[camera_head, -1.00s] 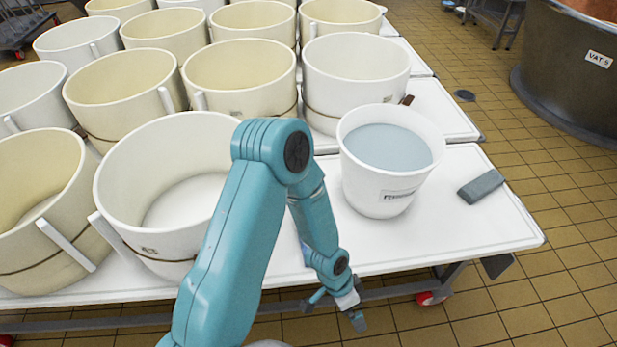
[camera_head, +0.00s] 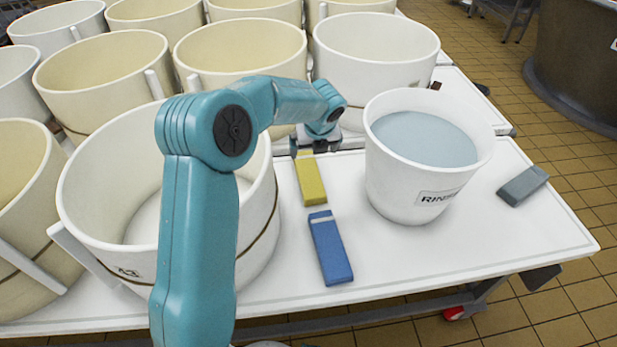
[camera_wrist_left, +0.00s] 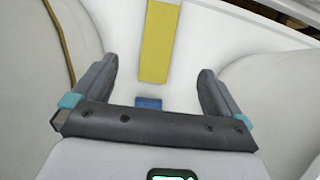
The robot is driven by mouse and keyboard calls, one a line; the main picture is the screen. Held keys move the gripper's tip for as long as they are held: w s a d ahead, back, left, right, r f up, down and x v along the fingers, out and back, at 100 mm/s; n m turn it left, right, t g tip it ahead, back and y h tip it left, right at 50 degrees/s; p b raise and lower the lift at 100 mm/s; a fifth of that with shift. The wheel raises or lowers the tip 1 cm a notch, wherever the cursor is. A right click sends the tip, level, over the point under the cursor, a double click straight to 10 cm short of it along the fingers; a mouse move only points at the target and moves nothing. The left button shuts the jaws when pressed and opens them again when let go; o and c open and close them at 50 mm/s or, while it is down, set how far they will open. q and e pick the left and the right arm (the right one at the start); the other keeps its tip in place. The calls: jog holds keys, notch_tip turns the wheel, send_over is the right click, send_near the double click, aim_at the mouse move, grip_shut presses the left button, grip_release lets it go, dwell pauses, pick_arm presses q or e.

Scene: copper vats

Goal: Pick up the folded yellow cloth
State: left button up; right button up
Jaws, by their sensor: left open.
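The folded yellow cloth (camera_head: 312,182) lies flat on the white table between a large white vat and the rinse bucket. Its far end is hidden under my left gripper (camera_head: 318,146). The gripper is open and empty, above the cloth's far end in the head view. In the left wrist view the yellow cloth (camera_wrist_left: 157,45) runs through the middle, between the lines of the two open fingers (camera_wrist_left: 155,75) and ahead of them. My right gripper is in neither view.
A blue folded cloth (camera_head: 331,250) lies just in front of the yellow one. The rinse bucket (camera_head: 405,190), holding bluish liquid, stands close on the right. A grey folded cloth (camera_head: 523,186) lies farther right. Several large vats crowd the left and back.

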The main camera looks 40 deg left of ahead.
pick_arm(q)
jog(key=b, duration=0.2)
send_over(309, 173)
jog(key=s+d, duration=0.2)
jog(key=f, duration=0.9)
jog(key=shift+w+f, duration=0.1)
jog(key=shift+w, duration=0.1)
jog(key=b+x, duration=0.1)
jog(key=x, duration=0.4)
jog(key=shift+d+f+b, duration=0.1)
jog(key=shift+d+b, duration=0.1)
jog(key=shift+b, duration=0.2)
jog(key=shift+w+a+f, duration=0.1)
jog(key=shift+f, duration=0.1)
jog(key=shift+r, duration=0.15)
jog(key=c, duration=1.2)
